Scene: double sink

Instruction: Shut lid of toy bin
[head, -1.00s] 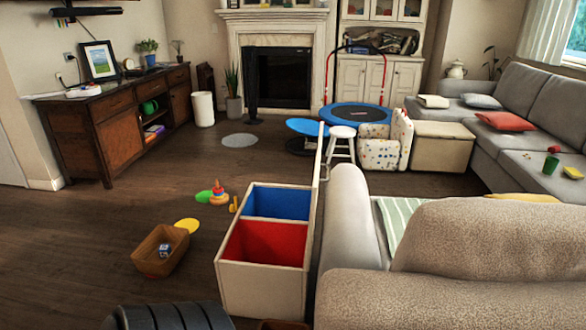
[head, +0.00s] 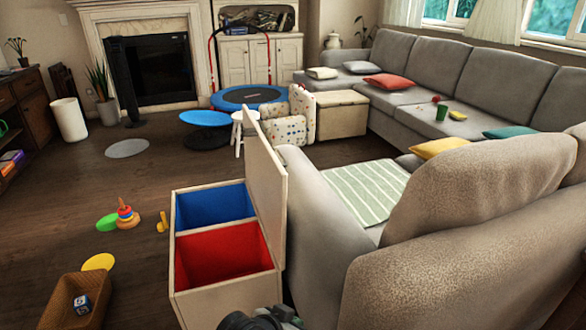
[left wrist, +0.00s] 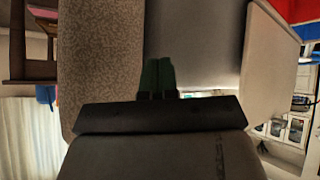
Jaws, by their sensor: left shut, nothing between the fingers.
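The toy bin (head: 225,295) is a pale box with blue and red compartments, low in the middle of the head view. Its pale lid (head: 265,185) stands open, upright along the bin's right side beside the grey sofa. The left wrist view looks turned over. There my left gripper (left wrist: 158,64) shows green fingers shut together and empty, in front of the sofa. The lid (left wrist: 272,75) is apart from them on the right of that view, with the red and blue bin interior beyond. A dark part of my arm shows at the head view's bottom edge. My right gripper is not seen.
The sofa (head: 330,225) stands close along the lid's right side. A brown basket (head: 50,305) with a block, a ring stacker (head: 126,216) and yellow and green pieces lie on the floor left of the bin. Open floor lies behind the bin.

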